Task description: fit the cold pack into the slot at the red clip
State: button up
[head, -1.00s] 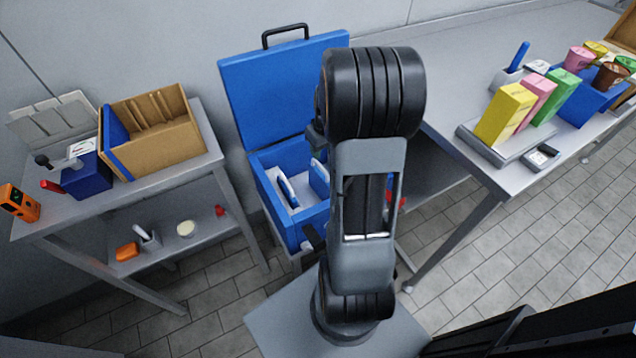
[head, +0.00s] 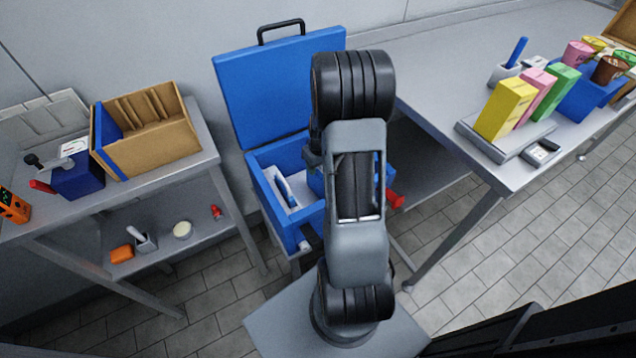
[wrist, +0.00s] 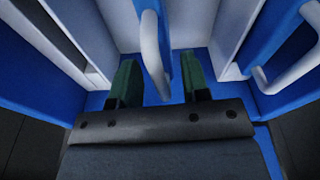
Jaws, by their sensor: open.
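The blue box (head: 272,205) stands open, with its lid (head: 265,90) tilted back against the wall. A cold pack with a white handle (head: 284,190) shows inside at the left. My arm covers much of the box's inside and my gripper in the head view. In the wrist view my gripper (wrist: 160,82) is open, its green fingertips on either side of the white handle of a blue cold pack (wrist: 178,22). I cannot tell whether they touch it. Another blue pack with a white handle (wrist: 262,82) is at the right. A red clip (head: 395,199) shows at the box's right side; its slot is hidden.
White dividers (wrist: 207,22) stand close on both sides of my fingers. A left table (head: 203,150) holds a cardboard box (head: 150,140) and tools. A right table (head: 430,85) carries coloured cartons (head: 503,108) on a grey tray. Tiled floor between is clear.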

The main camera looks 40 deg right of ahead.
grip_shut()
dwell(0.3)
dwell(0.4)
